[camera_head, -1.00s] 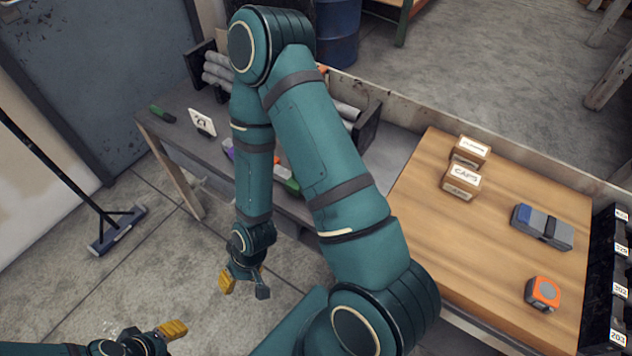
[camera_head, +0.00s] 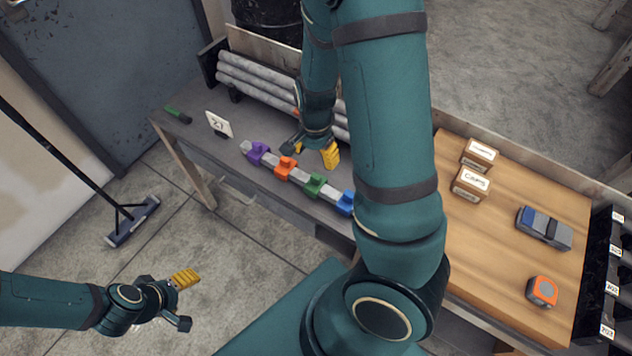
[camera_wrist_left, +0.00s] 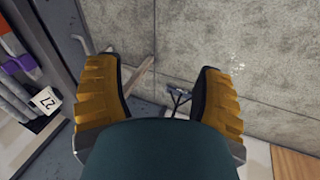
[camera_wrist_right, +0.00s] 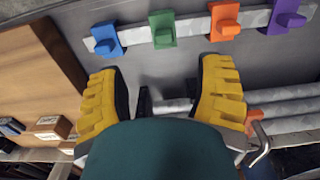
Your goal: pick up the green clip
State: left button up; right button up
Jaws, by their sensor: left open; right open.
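The green clip (camera_head: 314,184) sits on a grey bar (camera_head: 297,178) on the grey table, between an orange clip (camera_head: 285,166) and a blue clip (camera_head: 346,203). A purple clip (camera_head: 257,153) is at the bar's left end. In the right wrist view the green clip (camera_wrist_right: 162,29) is at the top, beyond the fingertips. My right gripper (camera_head: 314,152) is open and empty, behind the bar near the orange and green clips. My left gripper (camera_head: 182,300) is open and empty over the floor at lower left; its wrist view shows floor between the fingers (camera_wrist_left: 163,85).
Grey pipes (camera_head: 265,88) lie in a rack behind the bar. A card marked 27 (camera_head: 218,125) and a green-handled tool (camera_head: 178,114) are at the table's left. Small boxes (camera_head: 471,184) stand on the wooden top at right. A broom (camera_head: 132,222) stands on the floor.

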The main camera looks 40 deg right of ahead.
aim_at(316, 176)
notch_tip(316, 176, down, 8)
jog(key=b, duration=0.2)
jog(key=shift+r+b, duration=0.1)
jog(key=shift+b, duration=0.2)
jog(key=f, duration=0.1)
jog(key=f+b, duration=0.1)
jog(key=f, duration=0.2)
jog(key=shift+w+d+f+b, duration=0.35)
jog(key=shift+d+f, duration=0.05)
pick_arm(q)
jog(key=shift+g, duration=0.3)
jog(key=f, duration=0.1)
jog(key=s+f, duration=0.1)
jog(key=f, duration=0.2)
jog(key=shift+s+d+f, duration=0.15)
jog(key=shift+s+f, duration=0.1)
jog(key=shift+f, duration=0.1)
pick_arm(e)
jog(key=shift+f, duration=0.2)
grip_shut()
jog(key=shift+a, duration=0.1)
